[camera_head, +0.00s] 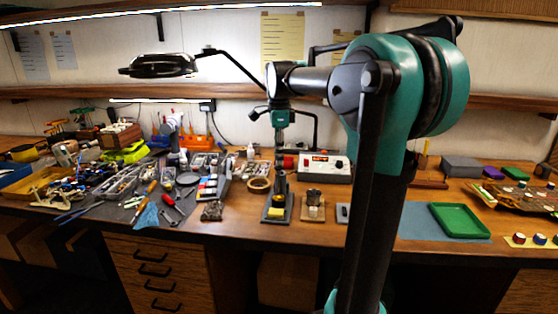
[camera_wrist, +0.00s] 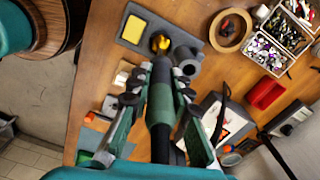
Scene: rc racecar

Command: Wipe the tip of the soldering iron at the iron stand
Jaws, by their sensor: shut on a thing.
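My gripper (camera_wrist: 160,97) is shut around the soldering iron (camera_wrist: 161,115), with a finger on each side of its dark green and black handle. The iron's front end points at the iron stand (camera_wrist: 170,30), a dark grey base with a yellow sponge (camera_wrist: 135,29) and a dark holder (camera_wrist: 187,60). A gold-coloured round part shows at the iron's front end; I cannot tell if it touches the stand, and the fine tip is not clear. In the head view, my gripper (camera_head: 281,146) is above the stand (camera_head: 288,214), whose sponge (camera_head: 276,212) faces the front edge.
The soldering station (camera_head: 325,167) stands behind and right of the stand. A tape roll (camera_head: 259,185) is to the left and a small brown holder (camera_head: 313,205) to the right. Tools crowd the left of the bench. A green tray (camera_head: 460,221) lies at the right.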

